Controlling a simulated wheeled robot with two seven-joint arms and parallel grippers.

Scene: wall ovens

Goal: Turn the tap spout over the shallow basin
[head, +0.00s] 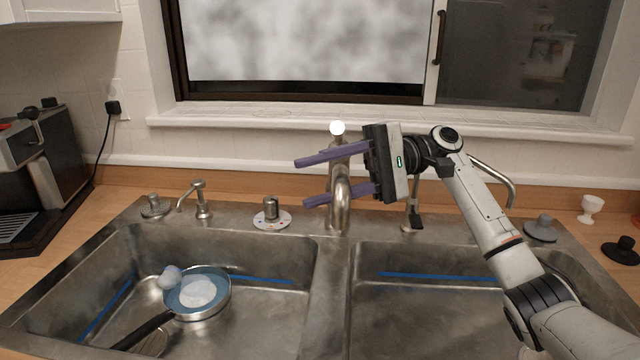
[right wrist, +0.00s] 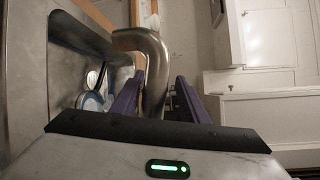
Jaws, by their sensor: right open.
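The metal tap (head: 341,205) stands behind the divider between the two basins, its curved spout end facing forward near the divider. My right gripper (head: 300,182) is open, its purple fingers pointing left at tap height, one above the other. In the right wrist view the curved spout (right wrist: 153,72) shows between the open fingers (right wrist: 157,92); I cannot tell whether either finger touches it. The left basin (head: 120,255) holds a pan (head: 222,301). The right basin (head: 420,310) looks empty. Which basin is shallower is not clear. My left gripper is out of view.
A soap pump (head: 201,200) and a round dial (head: 271,213) stand on the rim left of the tap. A thin curved faucet (head: 495,172) is partly behind my right arm. The window sill (head: 240,124) runs behind. A coffee machine (head: 35,170) stands far left.

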